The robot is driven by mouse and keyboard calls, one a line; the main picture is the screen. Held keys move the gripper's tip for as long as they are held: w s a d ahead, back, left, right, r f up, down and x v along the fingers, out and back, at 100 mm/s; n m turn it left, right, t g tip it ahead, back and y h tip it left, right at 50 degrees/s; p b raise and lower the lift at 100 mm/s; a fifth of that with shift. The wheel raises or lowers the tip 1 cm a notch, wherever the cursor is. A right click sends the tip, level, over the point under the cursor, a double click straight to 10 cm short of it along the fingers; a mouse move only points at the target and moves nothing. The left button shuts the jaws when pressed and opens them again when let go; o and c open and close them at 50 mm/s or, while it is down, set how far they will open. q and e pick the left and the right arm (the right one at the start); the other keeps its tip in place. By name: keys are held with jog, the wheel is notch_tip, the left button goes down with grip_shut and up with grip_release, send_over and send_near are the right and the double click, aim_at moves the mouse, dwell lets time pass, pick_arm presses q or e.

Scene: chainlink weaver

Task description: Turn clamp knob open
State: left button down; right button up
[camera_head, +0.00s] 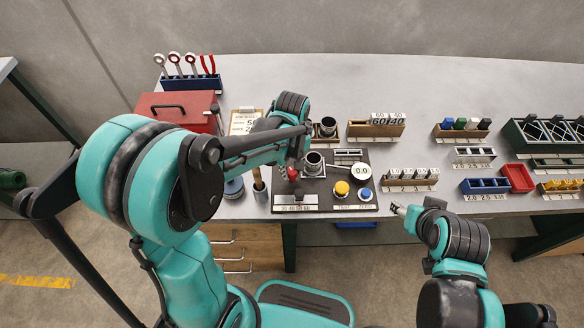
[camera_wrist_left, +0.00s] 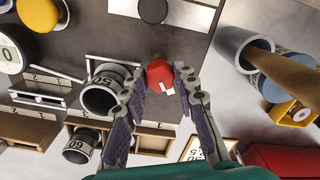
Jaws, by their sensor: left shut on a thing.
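A red knob (camera_wrist_left: 160,74) with a white mark sits between the fingers of my left gripper (camera_wrist_left: 161,86) in the left wrist view. The gripper is shut on it, one finger on each side. Beside it on the dark panel (camera_wrist_left: 95,40) stands a grey cylinder (camera_wrist_left: 100,92) marked 50. In the head view, my left gripper (camera_head: 298,158) reaches down onto the panel and partly hides this area. My right gripper (camera_head: 398,209) is in front of the bench edge; its jaws are too small to judge.
A yellow button (camera_head: 342,188), a blue button (camera_head: 365,194) and a round display (camera_head: 362,172) are on the panel's right. A brush handle (camera_head: 258,180) stands left of it. A red toolbox (camera_head: 178,108) and small racks (camera_head: 408,179) flank the area.

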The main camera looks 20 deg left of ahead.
aim_at(292, 171)
pick_arm(q)
jog(key=c, duration=1.2)
grip_release()
jog(key=shift+o, duration=0.2)
notch_tip(292, 171, up, 12)
